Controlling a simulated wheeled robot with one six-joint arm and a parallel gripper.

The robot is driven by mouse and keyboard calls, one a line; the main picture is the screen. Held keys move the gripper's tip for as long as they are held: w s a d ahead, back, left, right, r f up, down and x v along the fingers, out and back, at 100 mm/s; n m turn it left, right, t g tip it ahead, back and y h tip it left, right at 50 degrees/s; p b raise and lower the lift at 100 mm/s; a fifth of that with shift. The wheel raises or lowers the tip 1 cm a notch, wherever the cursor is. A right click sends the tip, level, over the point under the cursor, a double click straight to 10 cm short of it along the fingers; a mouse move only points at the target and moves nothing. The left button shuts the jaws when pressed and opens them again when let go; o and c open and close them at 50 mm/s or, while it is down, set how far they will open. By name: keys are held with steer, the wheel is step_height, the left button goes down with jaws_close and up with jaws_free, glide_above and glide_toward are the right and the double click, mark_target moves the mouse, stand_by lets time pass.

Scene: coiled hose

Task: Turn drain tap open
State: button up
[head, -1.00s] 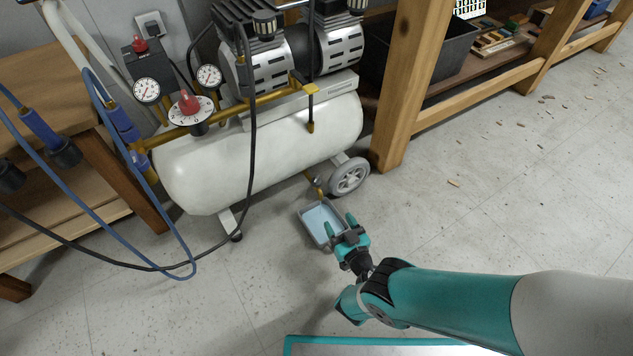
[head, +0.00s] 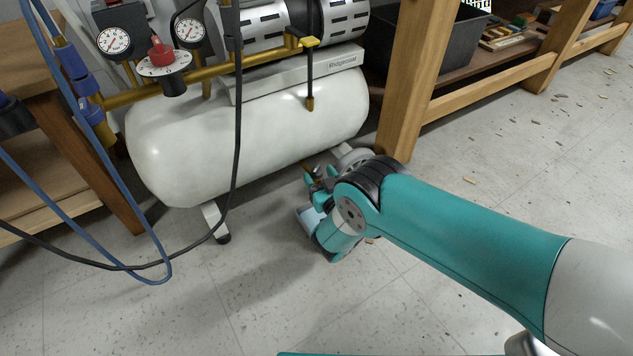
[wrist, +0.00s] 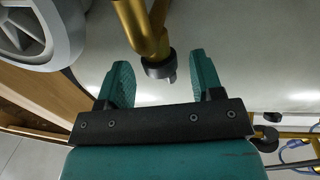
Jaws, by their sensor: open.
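The drain tap (wrist: 158,66) shows in the wrist view as a brass pipe end with a dark collar and a grey tip. My gripper (wrist: 160,78) is open, with one teal finger on each side of the tap's end. I see no clear contact between fingers and tap. In the head view my gripper (head: 318,180) is low under the white tank (head: 250,125), near its wheel, and my own arm hides most of it. Only a bit of brass shows there, so I cannot tell how the tap is turned.
The grey wheel (wrist: 28,30) is close on the left in the wrist view. A wooden bench leg (head: 408,85) stands right of the tank. A black hose (head: 237,120) hangs in front.

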steer(key=shift+b+x, duration=0.6)
steer(key=shift+x, duration=0.45)
steer(key=c, duration=0.9)
